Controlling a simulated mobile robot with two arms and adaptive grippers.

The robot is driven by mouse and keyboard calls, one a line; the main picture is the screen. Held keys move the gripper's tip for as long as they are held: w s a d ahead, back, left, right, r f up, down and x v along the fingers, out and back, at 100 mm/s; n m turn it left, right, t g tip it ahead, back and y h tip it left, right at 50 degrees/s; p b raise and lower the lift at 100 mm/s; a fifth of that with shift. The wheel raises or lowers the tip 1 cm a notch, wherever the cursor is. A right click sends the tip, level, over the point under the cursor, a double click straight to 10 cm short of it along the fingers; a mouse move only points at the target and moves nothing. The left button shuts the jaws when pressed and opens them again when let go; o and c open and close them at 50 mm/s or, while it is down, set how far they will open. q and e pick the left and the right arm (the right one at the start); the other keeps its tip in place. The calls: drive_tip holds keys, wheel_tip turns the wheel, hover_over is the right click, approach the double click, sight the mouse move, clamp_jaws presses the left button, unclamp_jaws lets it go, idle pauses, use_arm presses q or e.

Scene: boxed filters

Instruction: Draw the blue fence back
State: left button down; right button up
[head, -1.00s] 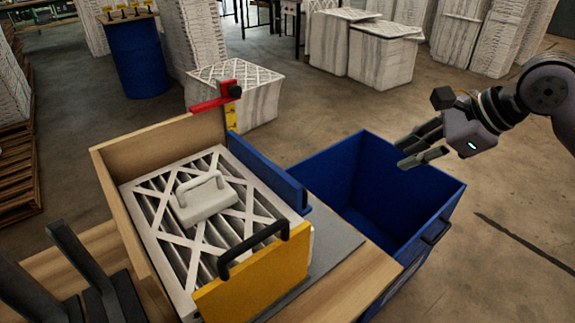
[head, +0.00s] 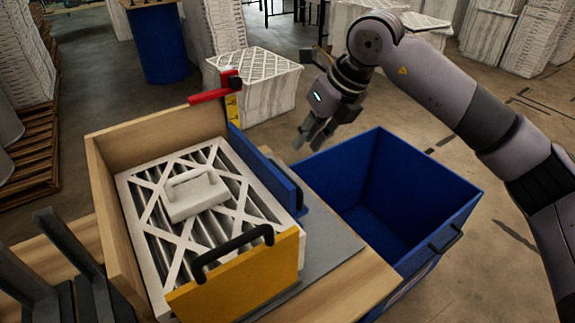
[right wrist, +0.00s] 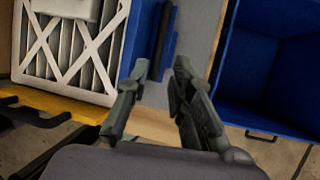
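The blue fence (head: 262,165) is an upright panel along the right side of the wooden box, beside a white pleated filter (head: 205,225). A dark handle (head: 284,180) is on its outer side. In the right wrist view the blue fence (right wrist: 146,35) and its dark bar (right wrist: 162,35) are just beyond my fingertips. My left gripper is not in view.
A yellow panel (head: 240,283) with a black handle stands at the box's front. A white handled block (head: 194,196) lies on the filter. A red clamp (head: 210,95) is at the far corner. An open blue bin (head: 400,190) stands to the right. Dark brackets (head: 70,245) stand front left.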

sight(285, 173)
drive_tip(key=p+x, duration=0.1)
drive_tip(key=x, duration=1)
drive_tip(key=shift+a+f+p, duration=0.1)
drive_tip(key=shift+f+p, duration=0.1)
drive_tip(key=shift+p, duration=0.2)
drive_tip(key=shift+c, duration=0.2)
clamp_jaws()
drive_tip(key=shift+w, duration=0.1)
